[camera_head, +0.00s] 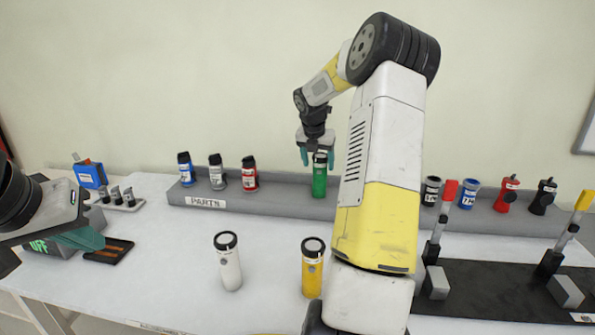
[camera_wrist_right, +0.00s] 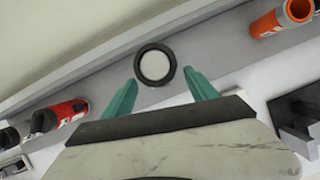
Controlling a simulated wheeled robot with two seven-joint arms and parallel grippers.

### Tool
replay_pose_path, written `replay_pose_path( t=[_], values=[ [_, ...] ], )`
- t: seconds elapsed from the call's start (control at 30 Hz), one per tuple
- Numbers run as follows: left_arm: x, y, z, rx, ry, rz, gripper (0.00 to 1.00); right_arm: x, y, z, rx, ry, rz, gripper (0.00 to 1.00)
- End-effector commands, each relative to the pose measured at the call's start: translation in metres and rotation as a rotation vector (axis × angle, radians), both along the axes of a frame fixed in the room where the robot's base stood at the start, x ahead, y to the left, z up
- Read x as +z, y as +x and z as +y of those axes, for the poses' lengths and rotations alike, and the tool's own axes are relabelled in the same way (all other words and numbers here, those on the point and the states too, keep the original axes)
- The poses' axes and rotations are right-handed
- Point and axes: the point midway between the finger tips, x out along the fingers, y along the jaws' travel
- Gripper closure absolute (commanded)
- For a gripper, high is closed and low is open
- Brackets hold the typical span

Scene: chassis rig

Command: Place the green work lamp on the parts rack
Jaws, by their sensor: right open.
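The green work lamp (camera_head: 320,182) stands upright on the grey parts rack (camera_head: 280,204), to the right of the red lamp. My right gripper (camera_head: 318,158) is above it, fingers pointing down at the lamp's dark top. In the right wrist view the lamp's round pale lens with a black rim (camera_wrist_right: 154,65) shows between and slightly beyond the spread teal fingers (camera_wrist_right: 160,77). The fingers look clear of it. My left gripper (camera_head: 80,238) is low at the left edge; its opening is not clear.
Blue, grey and red lamps (camera_head: 249,175) stand on the rack to the left. A white lamp (camera_head: 229,264) and a yellow lamp (camera_head: 312,270) stand on the table (camera_head: 180,270). More coloured items (camera_head: 468,194) stand on the right of the rack, near a dark fixture (camera_head: 490,285).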

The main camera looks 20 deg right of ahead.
Motion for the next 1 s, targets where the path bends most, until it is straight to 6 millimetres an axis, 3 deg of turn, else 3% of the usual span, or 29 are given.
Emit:
replay_pose_path(
  t=[0.2, 0.4, 0.57, 0.8, 1.0],
  values=[
    [0.0, 0.0, 0.0, 0.0, 0.0, 0.0, 1.0, 0.039, -0.012, 0.011, -0.001, -0.001, -0.002, 0.33],
    [0.0, 0.0, 0.0, 0.0, 0.0, 0.0, 1.0, 0.057, -0.018, 0.018, -0.011, 0.003, -0.005, 0.33],
    [0.0, 0.0, 0.0, 0.0, 0.0, 0.0, 1.0, 0.081, -0.037, 0.05, -0.153, 0.057, -0.065, 0.33],
    [0.0, 0.0, 0.0, 0.0, 0.0, 0.0, 1.0, 0.126, -0.114, 0.129, -0.654, 0.292, -0.244, 0.33],
    [0.0, 0.0, 0.0, 0.0, 0.0, 0.0, 1.0, 0.142, -0.191, 0.183, -1.125, 0.566, -0.352, 0.33]
  ],
)
